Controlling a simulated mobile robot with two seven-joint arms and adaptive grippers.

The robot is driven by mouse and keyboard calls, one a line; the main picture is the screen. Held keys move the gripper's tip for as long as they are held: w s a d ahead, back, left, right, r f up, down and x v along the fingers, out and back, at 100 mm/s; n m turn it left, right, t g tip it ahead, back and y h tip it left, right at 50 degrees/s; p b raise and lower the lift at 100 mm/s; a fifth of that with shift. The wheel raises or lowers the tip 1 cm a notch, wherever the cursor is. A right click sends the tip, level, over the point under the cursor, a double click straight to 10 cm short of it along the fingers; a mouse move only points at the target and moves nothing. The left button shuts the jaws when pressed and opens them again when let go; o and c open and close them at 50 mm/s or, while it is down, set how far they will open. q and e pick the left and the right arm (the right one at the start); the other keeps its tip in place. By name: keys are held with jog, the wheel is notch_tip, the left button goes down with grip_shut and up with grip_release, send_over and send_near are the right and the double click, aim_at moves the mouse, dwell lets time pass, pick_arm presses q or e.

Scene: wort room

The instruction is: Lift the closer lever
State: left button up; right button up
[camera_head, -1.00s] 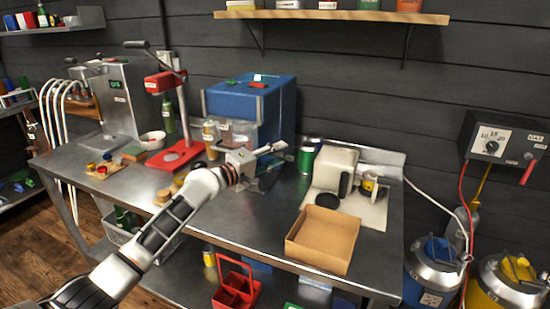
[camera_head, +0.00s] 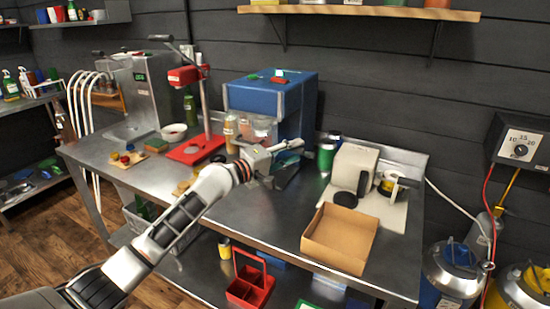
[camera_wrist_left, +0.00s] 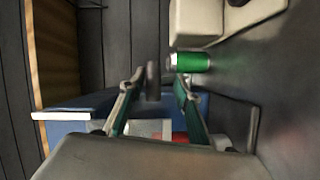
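A red bench closer (camera_head: 203,146) stands on the steel table, left of the blue machine. My left gripper (camera_head: 289,156) is in front of the blue machine, well to the right of the closer. In the wrist view its fingers (camera_wrist_left: 158,84) are apart, with a dark bar-like thing seen between them that I cannot identify. The closer is not recognisable there. My right gripper is not in view.
The blue machine (camera_head: 266,98) stands behind my left gripper. A green can (camera_head: 327,157), a beige device (camera_head: 354,168) and an open cardboard box (camera_head: 340,238) are to the right. Bottles, a white bowl (camera_head: 174,132) and a small wooden tray (camera_head: 127,160) are near the closer.

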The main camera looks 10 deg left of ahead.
pick_arm(q)
jog(key=v, duration=1)
jog(key=shift+r, duration=0.2)
jog(key=shift+d, duration=0.1)
